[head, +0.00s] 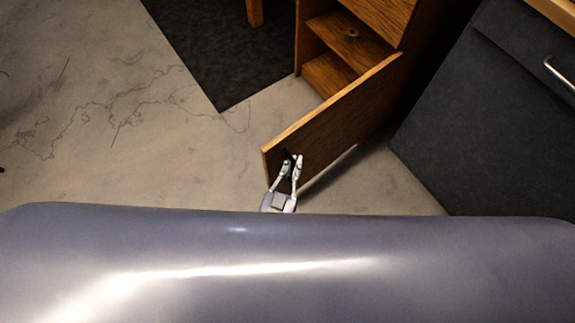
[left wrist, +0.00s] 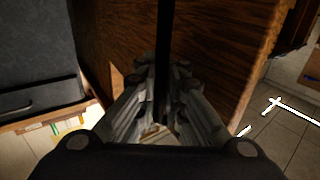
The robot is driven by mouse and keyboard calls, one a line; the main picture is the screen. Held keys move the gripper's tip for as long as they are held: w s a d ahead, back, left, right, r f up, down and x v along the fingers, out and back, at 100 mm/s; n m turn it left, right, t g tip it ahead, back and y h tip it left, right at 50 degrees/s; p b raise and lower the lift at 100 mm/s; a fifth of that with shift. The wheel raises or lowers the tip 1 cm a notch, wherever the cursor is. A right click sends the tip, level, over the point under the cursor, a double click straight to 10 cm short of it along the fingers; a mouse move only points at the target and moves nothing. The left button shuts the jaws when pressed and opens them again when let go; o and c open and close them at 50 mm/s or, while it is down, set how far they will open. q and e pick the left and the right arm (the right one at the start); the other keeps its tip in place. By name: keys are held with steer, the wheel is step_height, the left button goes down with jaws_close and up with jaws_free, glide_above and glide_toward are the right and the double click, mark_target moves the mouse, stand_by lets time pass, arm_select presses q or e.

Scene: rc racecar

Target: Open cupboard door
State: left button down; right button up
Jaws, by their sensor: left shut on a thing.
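The brown wooden cupboard door (head: 345,112) stands swung out at an angle from the cupboard (head: 311,45), whose inner shelves show behind it. My left gripper (head: 291,160) is at the door's outer face, near its free edge. In the left wrist view, my left gripper (left wrist: 164,80) is shut on a dark vertical handle bar (left wrist: 166,30), one finger on each side. The door's wood grain (left wrist: 115,40) fills the area behind the fingers there. The handle is mostly hidden by the fingers in the head view. My right gripper is not in view.
A dark grey cabinet (head: 480,110) with a metal handle (head: 558,74) stands right of the door, with a narrow floor gap between. A black mat (head: 215,50) lies left of the cupboard. The concrete floor (head: 130,150) left of the door is clear.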

arm_select(q)
steer(key=shift+s+a+f, duration=0.25)
steer(key=c, duration=1.7)
jaws_free()
steer(key=shift+r, duration=0.15)
steer(key=shift+d, duration=0.1)
steer(key=v, duration=1.2)
